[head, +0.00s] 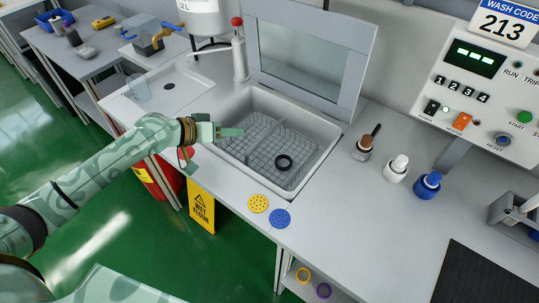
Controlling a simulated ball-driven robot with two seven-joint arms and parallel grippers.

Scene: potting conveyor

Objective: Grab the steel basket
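The steel basket (252,155) is a wire grid lying in the white sink basin in the middle of the head view. A black ring (284,163) lies in it toward the right. My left gripper (226,130) is over the left rim of the basin, close to the basket's left side. It hides part of that side. I cannot tell whether its fingers are apart or touch the basket. My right gripper is not in view.
A raised clear lid (306,56) stands behind the sink, with a red-topped tap (239,50) at its left. Yellow (258,203) and blue (280,218) perforated discs lie in front. Several bottles, including a blue one (427,186), stand right.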

